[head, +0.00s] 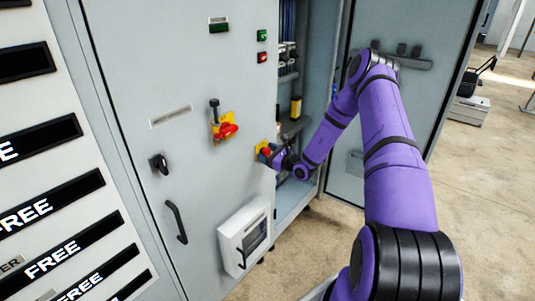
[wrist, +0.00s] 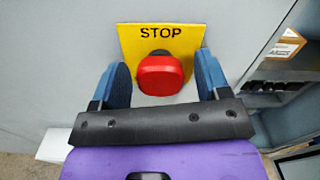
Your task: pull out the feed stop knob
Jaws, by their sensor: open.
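The feed stop knob (wrist: 160,74) is a red knob on a yellow plate (wrist: 133,38) marked STOP, on the grey cabinet front. In the wrist view my open gripper (wrist: 161,78) has one blue finger on each side of the knob, with a gap showing on both sides. In the head view my gripper (head: 267,153) is at the yellow plate (head: 259,147) near the door's right edge. It hides most of the knob there. I cannot tell how far the knob stands out.
A red rotary switch on a yellow plate (head: 224,128) is up and left of my gripper. A white box with a window (head: 244,238) juts out below. The open cabinet bay (head: 294,110) and its swung-out door (head: 408,70) are to the right.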

